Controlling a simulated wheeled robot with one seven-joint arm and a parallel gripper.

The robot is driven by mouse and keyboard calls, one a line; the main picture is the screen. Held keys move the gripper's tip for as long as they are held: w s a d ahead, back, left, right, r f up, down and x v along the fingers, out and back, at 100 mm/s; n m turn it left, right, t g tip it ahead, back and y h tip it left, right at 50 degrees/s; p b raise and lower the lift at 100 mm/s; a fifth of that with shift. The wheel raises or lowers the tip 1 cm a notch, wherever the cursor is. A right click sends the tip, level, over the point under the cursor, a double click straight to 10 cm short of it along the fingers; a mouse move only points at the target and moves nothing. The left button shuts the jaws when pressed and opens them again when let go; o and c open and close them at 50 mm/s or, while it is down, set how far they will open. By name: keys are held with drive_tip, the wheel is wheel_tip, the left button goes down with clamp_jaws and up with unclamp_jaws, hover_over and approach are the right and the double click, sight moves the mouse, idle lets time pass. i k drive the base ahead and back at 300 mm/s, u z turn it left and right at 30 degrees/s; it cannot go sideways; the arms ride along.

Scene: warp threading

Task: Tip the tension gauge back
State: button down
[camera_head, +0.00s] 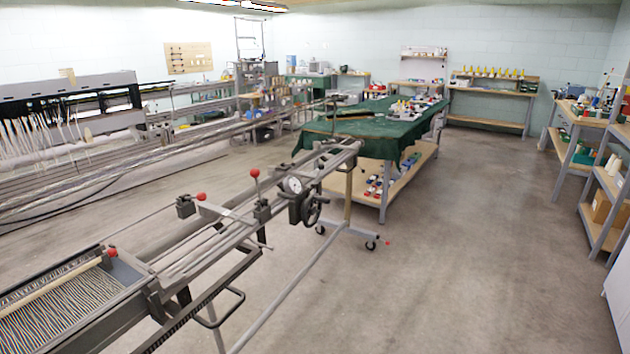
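A round gauge with a white dial face (293,185) is mounted on the grey metal frame (190,262) of the warp machine, near the middle of the view. It looks like the tension gauge; its exact tilt is hard to tell at this size. A dark handwheel (312,209) sits just right of and below it. A red-knobbed lever (255,173) stands upright to its left. Another red knob (201,197) is further left on the frame. My gripper is not in view.
A table with a green cloth (385,128) stands behind the gauge, loaded with small items. A wheeled stand (371,244) reaches onto the floor beside the frame. Shelves (603,190) line the right edge. The concrete floor (450,260) between is clear.

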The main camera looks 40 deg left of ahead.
sight(289, 184)
drive_tip(key=z, duration=0.15)
drive_tip(key=i, duration=0.25)
drive_tip(key=u, duration=1.25)
drive_tip(key=i, duration=0.95)
drive_tip(key=z, duration=0.75)
drive_tip(key=i, duration=1.15)
drive_tip(key=u, duration=0.55)
drive_tip(key=i, duration=0.9)
drive_tip(key=u, duration=0.9)
drive_tip(key=i, duration=0.35)
drive_tip(key=u, duration=0.25)
